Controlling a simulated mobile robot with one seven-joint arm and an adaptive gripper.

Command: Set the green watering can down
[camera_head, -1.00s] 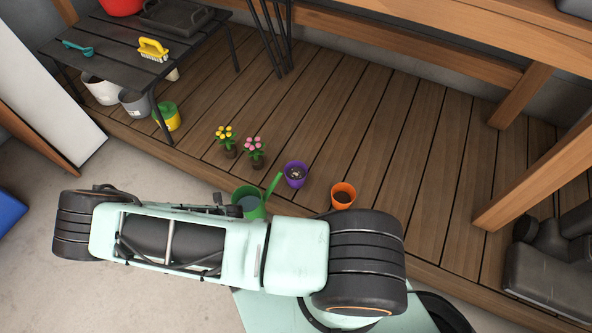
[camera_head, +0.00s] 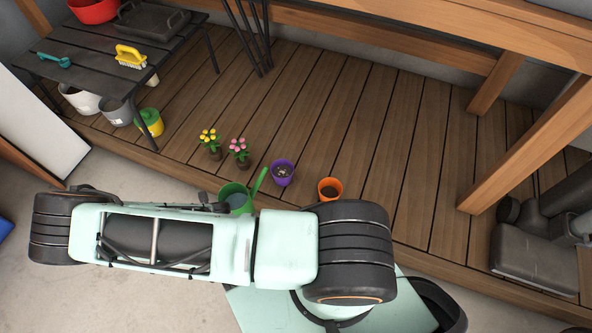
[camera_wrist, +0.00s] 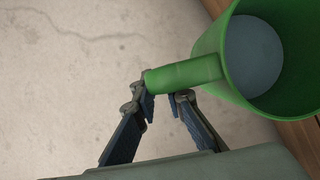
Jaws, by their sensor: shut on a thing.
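The green watering can (camera_head: 234,197) shows just past my arm in the head view, in front of the deck's edge, with its spout pointing up and right. In the wrist view the can (camera_wrist: 214,58) is at the upper right, its opening showing a grey-blue inside. My gripper (camera_wrist: 163,98) is shut on the can's green handle. The can looks held over the pale floor beside the wood. I cannot tell whether its base touches anything. In the head view my arm hides the gripper and the can's near side.
On the wooden deck (camera_head: 330,120) stand a purple pot (camera_head: 283,173), an orange pot (camera_head: 330,189), and yellow (camera_head: 209,142) and pink (camera_head: 239,151) flowers. A dark table (camera_head: 95,70) with pots beneath is at the left. A wooden post (camera_head: 530,145) stands right. The middle deck is clear.

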